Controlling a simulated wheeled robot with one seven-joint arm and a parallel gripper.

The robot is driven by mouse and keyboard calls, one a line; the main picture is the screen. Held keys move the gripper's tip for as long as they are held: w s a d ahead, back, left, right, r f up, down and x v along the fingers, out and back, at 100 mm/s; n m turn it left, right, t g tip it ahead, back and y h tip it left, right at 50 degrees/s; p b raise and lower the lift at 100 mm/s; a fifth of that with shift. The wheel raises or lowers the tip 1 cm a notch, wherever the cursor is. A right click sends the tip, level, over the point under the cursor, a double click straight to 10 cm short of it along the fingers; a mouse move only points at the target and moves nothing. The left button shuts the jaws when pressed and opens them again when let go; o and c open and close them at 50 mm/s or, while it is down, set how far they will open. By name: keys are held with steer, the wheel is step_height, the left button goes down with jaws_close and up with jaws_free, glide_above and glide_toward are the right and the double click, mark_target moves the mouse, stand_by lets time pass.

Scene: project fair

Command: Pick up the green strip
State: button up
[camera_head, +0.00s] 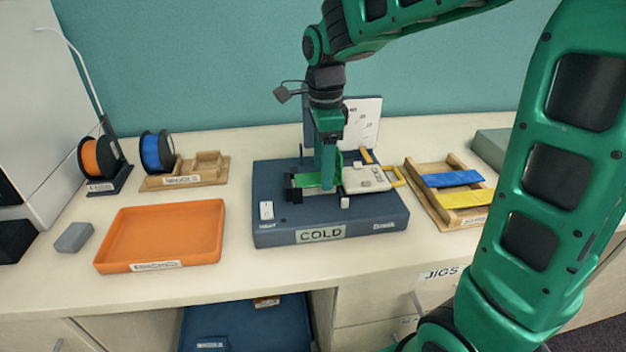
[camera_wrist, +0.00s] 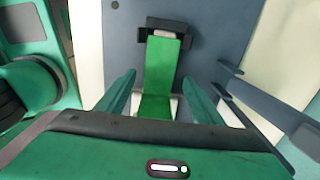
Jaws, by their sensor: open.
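The green strip (camera_wrist: 164,67) lies on the blue-grey device marked COLD (camera_head: 322,235). In the wrist view its far end sits in a dark clamp-like holder (camera_wrist: 169,24), and its near end runs between my fingers. In the head view the strip (camera_head: 313,180) shows just left of my fingers. My gripper (camera_wrist: 158,85) is open, with one finger on each side of the strip and a gap to each. It points down over the device. The strip's near end is partly hidden by my gripper body, and I cannot tell the fingertips' height above it.
A wooden tray (camera_head: 449,218) with a blue strip (camera_head: 452,179) and a yellow strip (camera_head: 468,198) stands right of the device. An orange tray (camera_head: 161,267) is at left. Two spools (camera_head: 157,152) stand behind it. An upright white panel (camera_head: 362,122) rises behind my gripper.

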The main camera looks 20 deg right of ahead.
steer(key=shift+f, duration=0.25)
steer(key=c, duration=1.1)
steer(key=shift+r, duration=0.15)
